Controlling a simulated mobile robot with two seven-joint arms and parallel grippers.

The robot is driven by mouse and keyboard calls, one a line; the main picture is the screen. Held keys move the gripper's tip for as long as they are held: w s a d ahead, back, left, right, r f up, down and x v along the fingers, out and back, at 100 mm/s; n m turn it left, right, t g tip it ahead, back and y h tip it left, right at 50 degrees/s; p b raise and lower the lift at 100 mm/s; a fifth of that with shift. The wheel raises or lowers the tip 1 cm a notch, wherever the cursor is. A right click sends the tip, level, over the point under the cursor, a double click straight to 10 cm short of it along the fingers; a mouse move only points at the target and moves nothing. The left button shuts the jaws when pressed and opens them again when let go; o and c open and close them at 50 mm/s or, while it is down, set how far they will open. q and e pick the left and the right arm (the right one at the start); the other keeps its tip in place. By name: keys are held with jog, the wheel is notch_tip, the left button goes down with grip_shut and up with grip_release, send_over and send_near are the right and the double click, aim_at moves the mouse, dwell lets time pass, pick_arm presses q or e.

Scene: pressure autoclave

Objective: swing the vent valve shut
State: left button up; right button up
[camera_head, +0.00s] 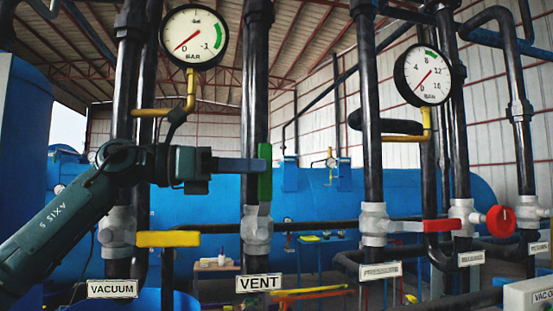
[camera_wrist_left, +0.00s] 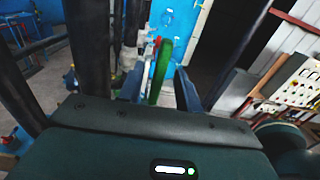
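The vent valve (camera_head: 257,232) is a grey body on a vertical black pipe, above a plate reading VENT (camera_head: 259,283). Its green handle (camera_head: 265,175) points straight up, along the pipe. My left gripper (camera_head: 262,165) reaches in from the left at the handle's upper part. In the left wrist view, the green handle (camera_wrist_left: 162,68) stands between the two fingertips of my left gripper (camera_wrist_left: 157,88), with a visible gap on each side. The fingers look open. Part of the handle is hidden behind the fingers. My right gripper is not in view.
A yellow handle (camera_head: 168,239) sticks out level from the vacuum valve (camera_head: 117,230) at left. At right are a red lever (camera_head: 425,226) and a red round knob (camera_head: 500,219). Two gauges (camera_head: 193,38) (camera_head: 424,75) hang above. Black pipes stand close around the arm.

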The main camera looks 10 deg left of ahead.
aim_at(271, 165)
pick_arm(q)
jog(key=p+x, duration=0.1)
jog(key=x, duration=0.3)
jog(key=shift+s+r, duration=0.1)
jog(key=shift+r, duration=0.05)
jog(key=shift+w+d, duration=0.3)
jog(key=shift+d, duration=0.1)
grip_shut()
